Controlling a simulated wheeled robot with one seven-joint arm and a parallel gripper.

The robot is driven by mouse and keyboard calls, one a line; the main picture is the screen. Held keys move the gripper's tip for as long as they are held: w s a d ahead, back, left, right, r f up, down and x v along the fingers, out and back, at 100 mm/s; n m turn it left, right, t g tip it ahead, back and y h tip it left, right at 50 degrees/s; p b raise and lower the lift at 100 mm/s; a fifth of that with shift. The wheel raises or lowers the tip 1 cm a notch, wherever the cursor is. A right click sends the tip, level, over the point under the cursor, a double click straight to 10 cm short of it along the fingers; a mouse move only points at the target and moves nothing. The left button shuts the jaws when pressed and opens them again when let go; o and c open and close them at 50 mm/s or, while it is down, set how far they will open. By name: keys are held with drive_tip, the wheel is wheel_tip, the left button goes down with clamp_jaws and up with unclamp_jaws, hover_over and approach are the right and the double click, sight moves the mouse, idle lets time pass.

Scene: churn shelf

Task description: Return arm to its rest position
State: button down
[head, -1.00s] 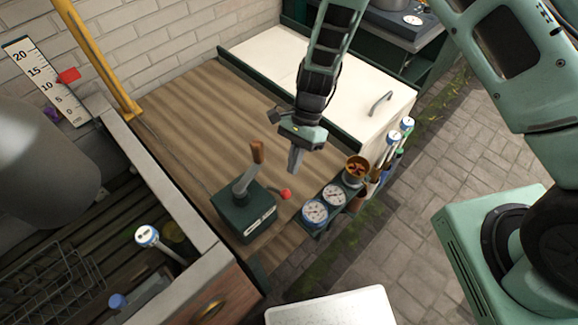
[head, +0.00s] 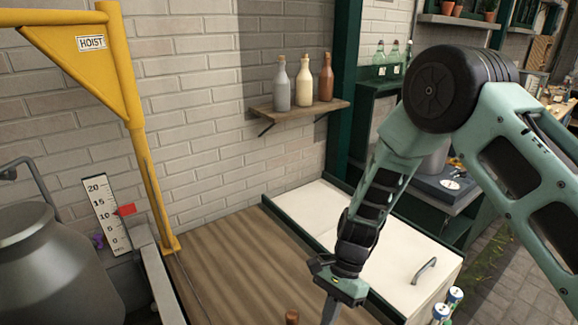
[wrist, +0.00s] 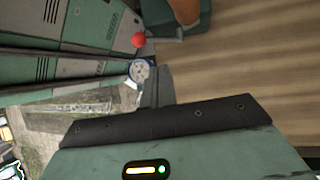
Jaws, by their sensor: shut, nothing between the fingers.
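My gripper (head: 330,310) hangs from my arm at the bottom of the head view, pointing down over the wooden worktop (head: 235,275). Its fingers are shut with nothing between them; the tips run close to the lower picture edge. In the wrist view the narrow fingers (wrist: 157,87) stick out past the dark gripper body. My arm is bent, with its elbow high at the right of the head view.
A yellow hoist post (head: 150,170) stands at the left. Three bottles stand on a wall shelf (head: 300,107). A cream cover with a handle (head: 424,270) lies right of the worktop. A brown lever grip (head: 292,318) shows at the bottom; a red knob (wrist: 138,40) shows in the wrist view.

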drive_tip(key=s+a+r+n+b, duration=0.2)
drive_tip(key=s+r+n+b, duration=0.2)
drive_tip(key=r+n, duration=0.25)
drive_tip(key=s+d+r+n+t+h+b, duration=0.1)
drive_tip(key=s+d+r+n+t+b, duration=0.1)
drive_tip(key=s+n, duration=0.4)
drive_tip(key=s+d+r+n+t+h+b, duration=0.2)
drive_tip(key=s+d+r+n+t+b, duration=0.1)
drive_tip(key=s+n, duration=0.3)
drive_tip(key=shift+s+d+r+b, duration=0.5)
drive_tip(key=shift+s+r+b, duration=0.2)
drive_tip(key=shift+s+r, duration=0.1)
